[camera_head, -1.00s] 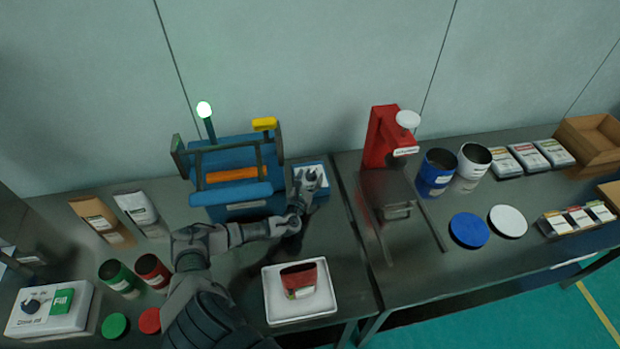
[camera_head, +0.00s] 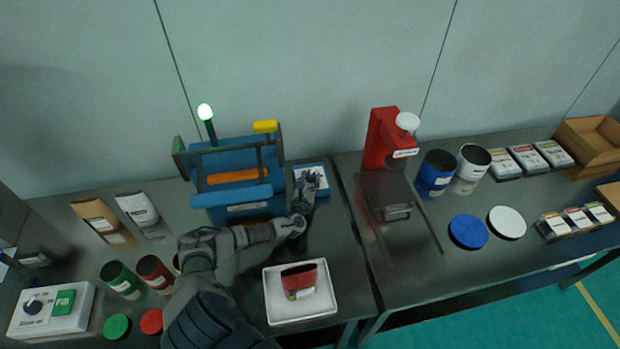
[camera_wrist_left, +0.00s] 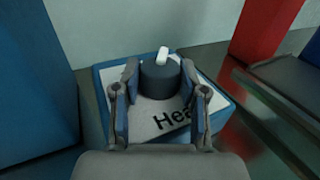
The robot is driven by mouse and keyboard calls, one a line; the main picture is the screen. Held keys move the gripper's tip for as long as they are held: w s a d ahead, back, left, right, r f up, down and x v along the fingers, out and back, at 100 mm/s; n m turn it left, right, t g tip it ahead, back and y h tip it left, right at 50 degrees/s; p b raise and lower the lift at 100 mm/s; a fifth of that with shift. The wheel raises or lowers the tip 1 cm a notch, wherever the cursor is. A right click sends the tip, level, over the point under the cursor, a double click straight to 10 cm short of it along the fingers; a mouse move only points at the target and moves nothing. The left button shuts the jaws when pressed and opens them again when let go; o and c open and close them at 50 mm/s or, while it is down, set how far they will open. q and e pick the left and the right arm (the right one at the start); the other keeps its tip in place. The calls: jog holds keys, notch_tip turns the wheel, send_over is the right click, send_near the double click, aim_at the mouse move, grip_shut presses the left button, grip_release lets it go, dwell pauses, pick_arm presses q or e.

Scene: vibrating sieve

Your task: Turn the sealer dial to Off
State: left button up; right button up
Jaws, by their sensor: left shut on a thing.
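The sealer dial (camera_wrist_left: 161,78) is a dark round knob with a white pointer mark on top, seen in the left wrist view. It sits on a small blue box (camera_wrist_left: 223,122) with a pale top plate lettered "Hea", the rest of the word hidden. My left gripper (camera_wrist_left: 160,90) has its two fingers on either side of the knob and is shut on it. In the head view my left gripper (camera_head: 309,182) is over the box (camera_head: 323,170), to the right of the blue sealer machine (camera_head: 243,210), and hides the knob. My right gripper is not in view.
A white tray (camera_head: 270,315) with a red pouch (camera_head: 299,281) stands in front of the arm. A red press (camera_head: 384,135) stands to the right. Green and red cans (camera_head: 122,279) stand left of my arm.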

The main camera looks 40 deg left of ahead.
pick_arm(q)
jog(key=shift+d+r+n+g+y+p, duration=0.1)
jog(key=shift+n+g+y+p, duration=0.25)
jog(key=shift+y, duration=0.25)
jog(key=shift+n+g+y, duration=0.25)
jog(key=shift+n+y, duration=0.1)
jog(key=shift+y, duration=0.05)
jog(key=shift+n+g+y+p, duration=0.3)
jog(key=shift+n+y+p, duration=0.1)
jog(key=shift+y+p, duration=0.1)
jog(key=shift+w+d+n+g+y, duration=0.1)
jog(key=shift+w+n+g+y, duration=0.05)
jog(key=shift+n+g+y, duration=0.6)
jog(key=shift+w+n+g+y, duration=0.1)
jog(key=shift+n+g+y, duration=1.4)
jog(key=shift+g, duration=0.25)
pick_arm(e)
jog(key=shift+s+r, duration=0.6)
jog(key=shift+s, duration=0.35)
pick_arm(q)
jog(key=o, duration=1.1)
jog(key=shift+o, duration=0.2)
